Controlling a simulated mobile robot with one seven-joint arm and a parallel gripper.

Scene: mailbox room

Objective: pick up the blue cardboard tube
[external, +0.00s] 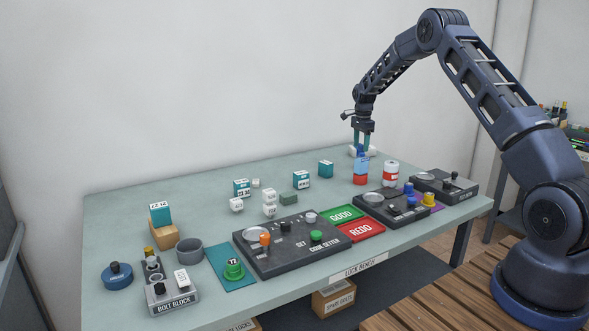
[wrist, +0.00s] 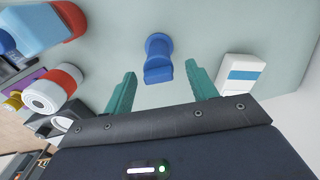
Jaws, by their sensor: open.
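My gripper (external: 361,141) is open, pointing down above the far right part of the table. Its two teal fingers show in the wrist view (wrist: 161,86) with nothing held between them. A dark blue, rounded object (wrist: 158,58) with a narrower middle lies ahead of the gap between the fingertips, apart from them; it looks like the blue cardboard tube, but I cannot see whether it is hollow. In the external view it is hard to separate from the gripper and the light blue and red item (external: 361,179) below.
That light blue and red item is at the wrist view's upper left (wrist: 40,27). A red and white cylinder (wrist: 52,91) stands below it. A white box with a blue stripe (wrist: 240,82) lies right of the fingers. Dark control panels (external: 390,209) sit nearer the table's front.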

